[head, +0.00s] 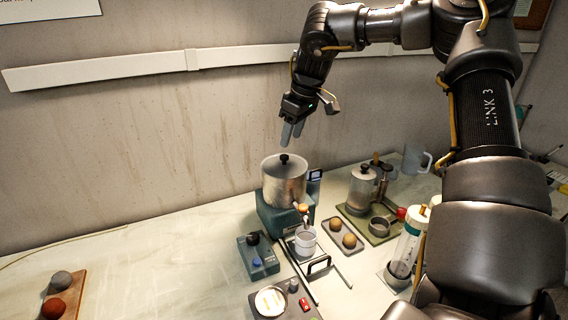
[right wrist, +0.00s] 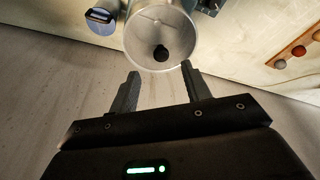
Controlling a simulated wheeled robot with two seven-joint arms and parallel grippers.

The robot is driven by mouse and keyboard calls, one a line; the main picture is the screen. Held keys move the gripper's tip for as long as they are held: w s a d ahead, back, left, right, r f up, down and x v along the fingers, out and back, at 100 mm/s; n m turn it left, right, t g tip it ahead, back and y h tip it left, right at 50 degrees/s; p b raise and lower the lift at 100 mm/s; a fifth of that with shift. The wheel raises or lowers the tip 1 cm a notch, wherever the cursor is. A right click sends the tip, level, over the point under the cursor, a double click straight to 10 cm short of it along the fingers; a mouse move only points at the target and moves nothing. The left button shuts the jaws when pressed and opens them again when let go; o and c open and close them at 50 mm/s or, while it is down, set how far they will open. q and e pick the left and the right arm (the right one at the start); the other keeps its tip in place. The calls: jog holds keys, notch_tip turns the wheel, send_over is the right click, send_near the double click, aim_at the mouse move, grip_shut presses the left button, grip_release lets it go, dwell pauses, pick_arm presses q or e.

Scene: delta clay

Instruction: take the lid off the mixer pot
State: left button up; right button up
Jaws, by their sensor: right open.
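The mixer pot (head: 284,184) is a metal cylinder standing upright on a teal base (head: 283,215). Its lid (head: 283,165) with a black knob (head: 284,158) sits on top. In the right wrist view the lid (right wrist: 150,22) and its knob (right wrist: 161,53) show just beyond my fingertips. My right gripper (head: 292,133) is open and empty above the pot, with its fingers pointing down and apart from the knob. It also shows in the right wrist view (right wrist: 163,84), with a wide gap between the fingers. My left gripper is not in view.
A white cup (head: 305,241) stands under the pot's spout. A small teal control box (head: 258,257) is in front. A green tray (head: 371,222) with a clear jar (head: 361,190) is to the right. A wooden board (head: 66,296) with balls lies far left. The table's left middle is clear.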

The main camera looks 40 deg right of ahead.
aim_at(284, 155)
jog(key=shift+x, duration=0.75)
jog(key=shift+w+a+f+p, duration=0.15)
jog(key=shift+f+p, duration=0.3)
jog(key=shift+p, duration=0.15)
jog(key=p+x, duration=0.1)
jog(key=x, duration=0.2)
jog(key=shift+w+f, duration=0.15)
jog(key=shift+f, duration=0.2)
jog(key=shift+w+f, duration=0.1)
jog(key=shift+f, duration=0.15)
jog(key=shift+a+r, duration=0.1)
jog(key=shift+c, duration=0.6)
grip_shut()
